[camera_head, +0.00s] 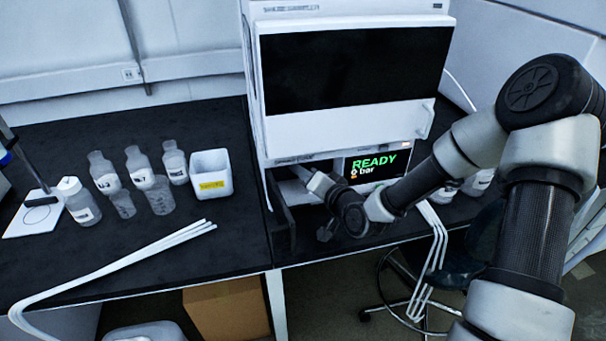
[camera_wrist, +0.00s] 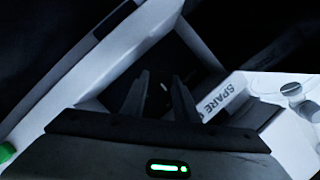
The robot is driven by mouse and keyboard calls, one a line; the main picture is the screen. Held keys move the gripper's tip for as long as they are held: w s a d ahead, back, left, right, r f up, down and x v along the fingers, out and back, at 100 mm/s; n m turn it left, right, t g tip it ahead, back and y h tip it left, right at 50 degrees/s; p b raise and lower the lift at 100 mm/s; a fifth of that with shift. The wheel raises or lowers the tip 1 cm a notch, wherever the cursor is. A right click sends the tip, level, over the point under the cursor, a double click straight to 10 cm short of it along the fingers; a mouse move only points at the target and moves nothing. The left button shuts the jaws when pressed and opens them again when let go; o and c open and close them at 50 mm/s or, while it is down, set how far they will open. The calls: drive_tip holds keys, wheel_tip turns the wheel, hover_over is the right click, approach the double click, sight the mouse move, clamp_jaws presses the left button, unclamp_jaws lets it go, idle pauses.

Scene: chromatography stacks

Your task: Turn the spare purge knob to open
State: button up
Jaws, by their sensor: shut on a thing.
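The chromatography stack (camera_head: 350,130) stands at the back of the bench, its lit screen (camera_head: 375,165) reading "READY" and "0 bar". My arm reaches into the open bay at the lower left of the stack, where the head view largely hides my gripper. In the wrist view the two dark fingers of my gripper (camera_wrist: 161,84) point into a dark recess. They are closed around the spare purge knob (camera_wrist: 165,87), of which only a small pale mark shows between them. A white "SPARE" label (camera_wrist: 216,102) sits just right of the fingers. The knob's angle is not clear.
A pale frame edge (camera_wrist: 85,80) runs close on the left of my gripper, and a white panel with round grey fittings (camera_wrist: 292,90) lies to the right. Bottles (camera_head: 140,168), a white tub (camera_head: 211,178) and white tubes (camera_head: 150,250) are on the left bench.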

drive_tip(key=m, duration=0.1)
drive_tip(key=m+y+b, duration=0.1)
drive_tip(key=m, duration=0.1)
drive_tip(key=m+t+y+b, duration=0.1)
drive_tip(key=shift+d+f+m, duration=0.15)
drive_tip(key=shift+f+m, duration=0.15)
drive_tip(key=shift+m, duration=0.1)
drive_tip(key=m+b, duration=0.1)
drive_tip(key=m+t+y+b, duration=0.1)
drive_tip(key=m, duration=0.1)
drive_tip(key=m+b, duration=0.1)
drive_tip(key=m, duration=0.1)
drive_tip(key=shift+f+t, duration=0.25)
drive_tip(key=shift+t, duration=0.05)
drive_tip(key=m+t+b, duration=0.1)
drive_tip(key=m+b, duration=0.2)
drive_tip(key=shift+m+t, duration=0.3)
drive_tip(key=shift+r+m+t+b, duration=0.1)
drive_tip(key=shift+m+t+b, duration=0.4)
drive_tip(key=shift+m, duration=1.2)
drive_tip(key=o, duration=0.8)
drive_tip(key=shift+s, duration=0.1)
